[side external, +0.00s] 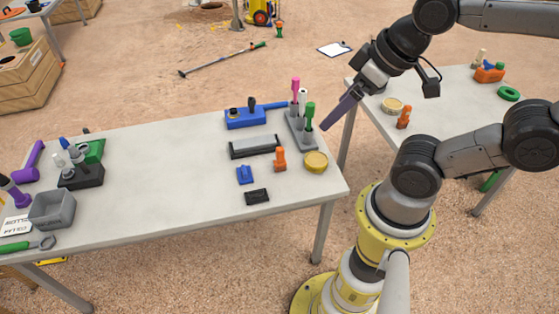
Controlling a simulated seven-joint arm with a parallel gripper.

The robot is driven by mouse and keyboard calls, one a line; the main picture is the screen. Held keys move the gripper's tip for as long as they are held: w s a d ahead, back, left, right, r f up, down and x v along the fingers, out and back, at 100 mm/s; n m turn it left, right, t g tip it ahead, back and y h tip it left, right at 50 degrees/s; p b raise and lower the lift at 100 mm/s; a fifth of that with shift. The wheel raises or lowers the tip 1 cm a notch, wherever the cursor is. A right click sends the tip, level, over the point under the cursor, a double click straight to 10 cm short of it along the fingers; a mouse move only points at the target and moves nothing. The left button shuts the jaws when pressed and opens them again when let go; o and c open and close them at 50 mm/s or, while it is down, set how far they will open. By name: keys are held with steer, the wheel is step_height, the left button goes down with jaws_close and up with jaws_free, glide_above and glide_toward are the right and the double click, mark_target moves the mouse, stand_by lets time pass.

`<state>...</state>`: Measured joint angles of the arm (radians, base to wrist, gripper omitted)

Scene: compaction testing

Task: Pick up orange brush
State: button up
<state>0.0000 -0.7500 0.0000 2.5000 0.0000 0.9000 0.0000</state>
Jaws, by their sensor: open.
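A small upright orange item with a wider base (280,158), which looks like the orange brush, stands near the right end of the main white table (160,215). A similar orange item (403,118) stands on the second table at the right; I cannot tell for sure which is the brush. My gripper (325,127), with long purple fingers, is open. It points down and left above the main table's right end, up and right of the nearer orange item and apart from it. The fingers are seen nearly edge-on.
Close to the nearer orange item are a yellow round tin (316,161), a grey holder (301,131) with upright pink, white and green handles, a grey-black block (254,147), a blue piece (245,175) and a black piece (257,196). The table's middle is clear.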

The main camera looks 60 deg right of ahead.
steer(key=c, duration=0.6)
steer(key=shift+o, duration=0.2)
